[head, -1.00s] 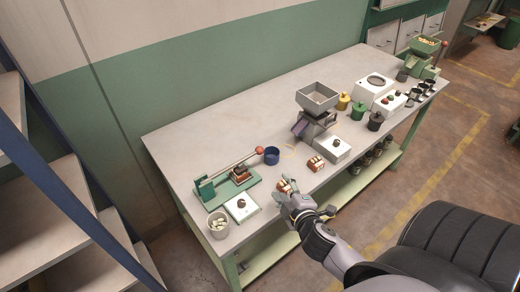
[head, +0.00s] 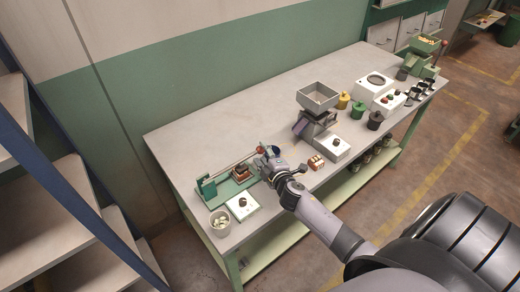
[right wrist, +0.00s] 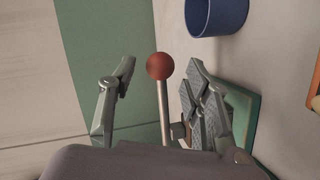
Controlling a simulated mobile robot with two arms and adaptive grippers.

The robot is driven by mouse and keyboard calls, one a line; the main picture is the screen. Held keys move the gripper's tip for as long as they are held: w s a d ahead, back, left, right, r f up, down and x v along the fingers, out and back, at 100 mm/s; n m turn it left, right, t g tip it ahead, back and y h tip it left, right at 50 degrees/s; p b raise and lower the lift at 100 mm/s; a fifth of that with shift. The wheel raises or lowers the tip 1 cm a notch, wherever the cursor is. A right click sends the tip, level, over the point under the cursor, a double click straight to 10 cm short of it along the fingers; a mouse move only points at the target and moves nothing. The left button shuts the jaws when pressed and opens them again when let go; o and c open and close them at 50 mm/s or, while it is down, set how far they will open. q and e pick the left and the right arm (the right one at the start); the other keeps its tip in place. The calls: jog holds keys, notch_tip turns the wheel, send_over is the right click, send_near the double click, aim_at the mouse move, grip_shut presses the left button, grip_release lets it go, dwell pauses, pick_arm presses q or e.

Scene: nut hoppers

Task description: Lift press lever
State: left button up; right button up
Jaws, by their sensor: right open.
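The press (head: 228,191) with a green base stands at the left end of the table. Its metal lever slopes up to the right and ends in a red ball knob (head: 261,149). In the right wrist view, the knob (right wrist: 160,66) and the lever rod (right wrist: 164,112) lie between the spread fingers of my right gripper (right wrist: 160,82), with gaps on both sides. In the head view, my right gripper (head: 266,162) is open at the knob end of the lever and partly covers it. My left gripper is not in view.
A blue cup (head: 274,152) stands close behind my right gripper. A white button box (head: 242,206) and a cup of pale pieces (head: 220,222) are in front of the press. A hopper (head: 318,97) stands further right. The table's back left is clear.

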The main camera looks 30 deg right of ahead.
aim_at(261, 152)
jog(key=shift+x, duration=1.5)
jog(key=shift+c, duration=0.6)
grip_shut()
